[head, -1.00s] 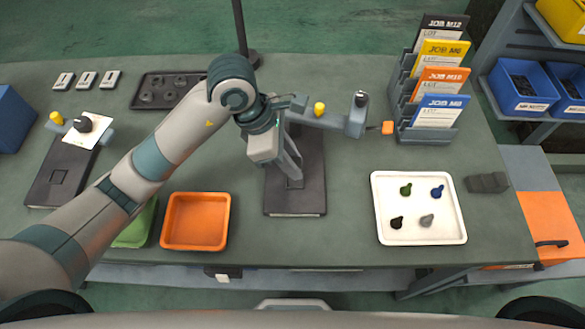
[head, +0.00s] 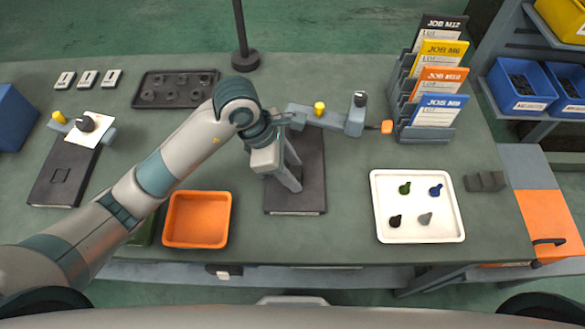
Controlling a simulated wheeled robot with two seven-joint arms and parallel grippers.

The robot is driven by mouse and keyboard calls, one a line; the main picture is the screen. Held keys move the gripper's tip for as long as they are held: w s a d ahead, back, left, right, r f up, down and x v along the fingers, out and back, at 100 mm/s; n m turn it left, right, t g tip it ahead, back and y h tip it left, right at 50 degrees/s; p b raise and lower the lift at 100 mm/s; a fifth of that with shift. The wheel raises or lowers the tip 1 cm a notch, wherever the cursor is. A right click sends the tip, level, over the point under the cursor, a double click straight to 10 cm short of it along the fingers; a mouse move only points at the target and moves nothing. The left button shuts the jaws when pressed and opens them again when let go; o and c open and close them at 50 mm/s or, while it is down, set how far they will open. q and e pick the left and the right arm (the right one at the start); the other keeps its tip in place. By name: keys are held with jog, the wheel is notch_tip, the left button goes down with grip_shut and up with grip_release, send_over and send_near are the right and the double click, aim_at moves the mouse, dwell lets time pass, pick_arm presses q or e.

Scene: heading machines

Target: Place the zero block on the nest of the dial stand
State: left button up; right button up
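A stand with a dark flat base (head: 311,168), a grey arm with a yellow knob (head: 319,108) and a small orange tip stands at the table's middle. A second dark base (head: 62,172) at the left has a white card and a black knob over it; a small square outline shows on its plate. I cannot tell which is the dial stand. My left gripper (head: 288,182) points down low over the middle base and hides part of it, including any nest there. Its finger gap and anything in it are not clear. I cannot identify the zero block for sure. My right gripper is out of view.
An orange tray (head: 197,219) lies at the front, partly beside my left arm. A white tray (head: 417,234) holds several small tags. A grey stepped block (head: 485,181) lies right of it. A card rack (head: 428,134) stands back right. A dark tray (head: 176,101) lies back left.

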pick_arm(q)
jog(key=shift+r, duration=0.3)
jog(key=b+v, duration=0.3)
jog(key=v, duration=0.8)
jog(key=shift+a+r, duration=0.2)
jog(key=shift+r, duration=0.1)
dwell(0.3)
